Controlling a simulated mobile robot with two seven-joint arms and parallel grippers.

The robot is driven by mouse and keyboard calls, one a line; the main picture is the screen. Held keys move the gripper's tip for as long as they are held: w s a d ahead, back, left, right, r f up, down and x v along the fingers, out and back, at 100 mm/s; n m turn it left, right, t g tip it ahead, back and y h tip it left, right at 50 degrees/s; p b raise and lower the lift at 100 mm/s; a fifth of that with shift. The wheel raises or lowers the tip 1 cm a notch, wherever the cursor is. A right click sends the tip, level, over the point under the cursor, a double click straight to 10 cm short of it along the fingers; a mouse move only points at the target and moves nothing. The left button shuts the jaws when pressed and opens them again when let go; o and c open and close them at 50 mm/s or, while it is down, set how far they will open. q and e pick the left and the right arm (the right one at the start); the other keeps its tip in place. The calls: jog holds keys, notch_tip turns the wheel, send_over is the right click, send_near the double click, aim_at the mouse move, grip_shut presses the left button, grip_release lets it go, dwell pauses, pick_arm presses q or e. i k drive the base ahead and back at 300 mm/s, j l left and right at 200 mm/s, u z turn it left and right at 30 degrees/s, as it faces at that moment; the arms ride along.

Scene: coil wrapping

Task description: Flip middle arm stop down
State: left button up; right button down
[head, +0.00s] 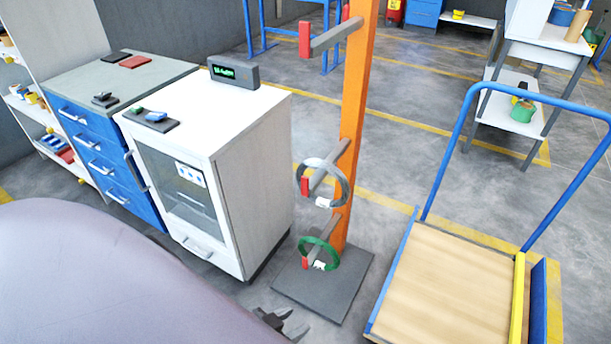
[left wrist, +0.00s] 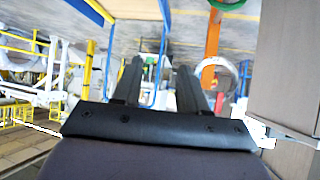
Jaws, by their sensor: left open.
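An orange post (head: 352,120) stands on a dark base plate and carries three grey arms. The middle arm (head: 320,165) has a red stop (head: 305,187) at its tip, and a grey coil (head: 343,180) hangs around this arm. I cannot tell clearly whether that stop is up or down. The coil and post also show in the left wrist view, the grey coil (left wrist: 200,82) beyond the fingers and the post (left wrist: 212,42) above. My left gripper (head: 282,321) is open and empty, low in front of the base plate; its fingers show in the wrist view (left wrist: 160,78). My right gripper is not in view.
The top arm (head: 335,36) is bare with a red stop standing up. A green coil (head: 333,248) hangs on the bottom arm. A white cabinet (head: 250,180) stands left of the post, a flatbed cart (head: 450,285) right.

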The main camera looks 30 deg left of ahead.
aim_at(304, 181)
jog(key=z, duration=0.35)
jog(key=j+z, duration=0.35)
jog(key=k+j+z, duration=0.15)
jog(key=j+z, duration=0.25)
jog(key=k+j+z, duration=0.15)
jog(key=j, duration=0.15)
jog(key=k+j+z, duration=0.15)
jog(key=j, duration=0.15)
jog(key=k+j, duration=0.2)
jog(key=j, duration=0.15)
jog(key=k+j, duration=0.15)
jog(key=j, duration=0.15)
jog(key=k+j, duration=0.2)
jog(key=j, duration=0.15)
jog(key=z, duration=0.05)
